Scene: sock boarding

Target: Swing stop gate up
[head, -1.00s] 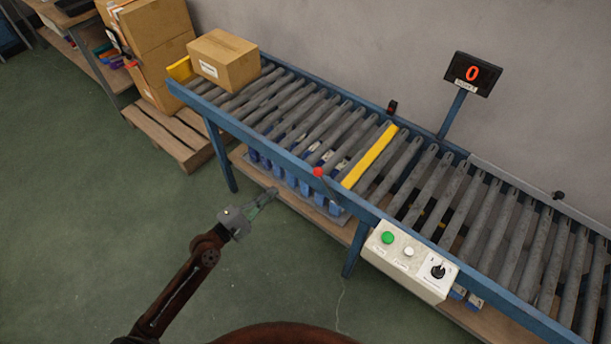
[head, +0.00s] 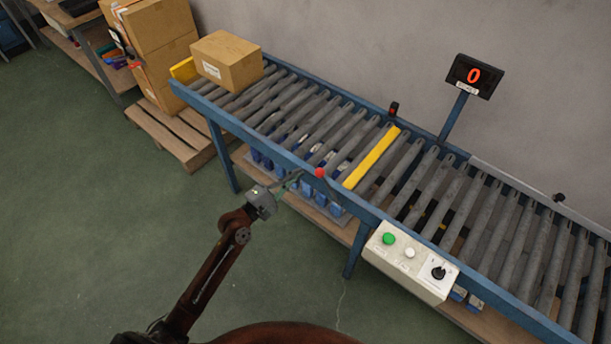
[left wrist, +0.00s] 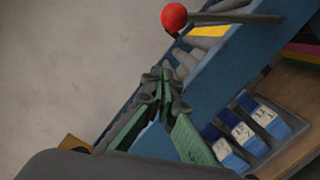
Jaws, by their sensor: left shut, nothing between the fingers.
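The yellow stop gate (head: 371,157) spans the conveyor's rollers at mid length; a bit of it shows in the left wrist view (left wrist: 207,31). A red ball knob (head: 319,172) on a grey rod is at the near rail beside the gate's near end. In the left wrist view the knob (left wrist: 173,17) is above and beyond my fingertips, with its rod (left wrist: 238,18) running right. My left gripper (head: 298,176) is shut and empty, just left of the knob. Its green fingers (left wrist: 160,84) meet at the tips in the left wrist view, apart from the knob. My right gripper is not in view.
A cardboard box (head: 226,61) sits on the rollers at the far left. A control box (head: 410,261) with green and white buttons and a switch hangs on the near rail. A display (head: 474,75) reads 0. Blue items (head: 300,180) stand under the conveyor. The floor in front is clear.

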